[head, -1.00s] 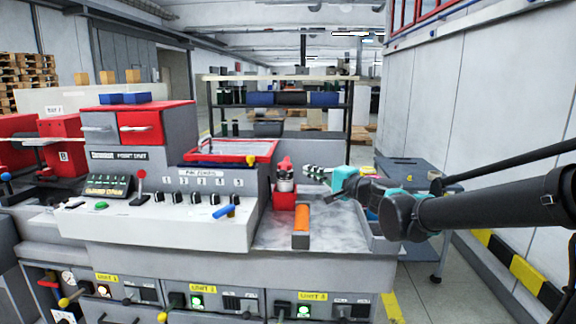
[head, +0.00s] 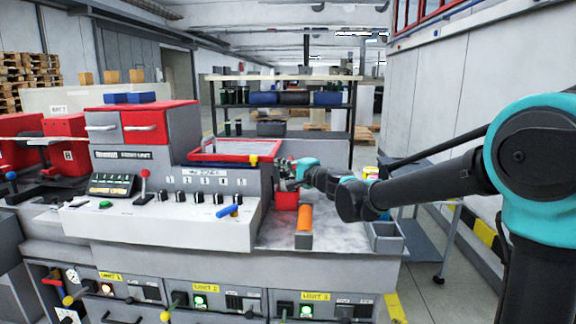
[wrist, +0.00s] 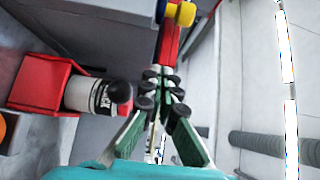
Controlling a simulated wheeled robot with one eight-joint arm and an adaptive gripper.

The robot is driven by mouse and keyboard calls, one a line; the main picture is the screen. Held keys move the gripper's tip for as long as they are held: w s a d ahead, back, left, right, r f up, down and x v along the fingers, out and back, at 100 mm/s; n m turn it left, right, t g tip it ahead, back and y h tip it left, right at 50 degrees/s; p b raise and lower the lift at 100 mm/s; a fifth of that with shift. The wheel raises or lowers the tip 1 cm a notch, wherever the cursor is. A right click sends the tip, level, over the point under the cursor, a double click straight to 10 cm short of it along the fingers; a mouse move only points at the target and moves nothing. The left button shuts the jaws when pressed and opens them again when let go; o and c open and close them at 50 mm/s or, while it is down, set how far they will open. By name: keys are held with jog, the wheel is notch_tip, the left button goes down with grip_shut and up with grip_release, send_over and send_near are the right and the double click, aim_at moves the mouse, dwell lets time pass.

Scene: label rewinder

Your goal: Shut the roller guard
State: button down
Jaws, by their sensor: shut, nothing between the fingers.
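The roller guard (head: 237,158) is a red-rimmed frame on top of the machine in the head view, tilted, with a yellow knob (head: 252,161) on its near edge. In the wrist view, a red bar (wrist: 170,42), apparently the guard's edge, and a yellow knob (wrist: 184,14) show beyond the fingers. My gripper (wrist: 163,88) is shut and empty. In the head view my gripper (head: 284,172) is just right of the guard's right end. Whether it touches the guard, I cannot tell.
A red holder (wrist: 40,85) with a white, black-capped bottle (wrist: 92,97) stands close by my gripper. An orange-topped block (head: 304,220) stands on the grey worktop. A blue handle (head: 228,211) sticks out of the front panel. A grey bin (head: 385,236) stands at the worktop's right.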

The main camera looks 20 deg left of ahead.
jog(key=shift+s+a, duration=0.15)
jog(key=shift+a, duration=0.45)
jog(key=shift+s+a, duration=0.15)
jog(key=shift+a, duration=0.45)
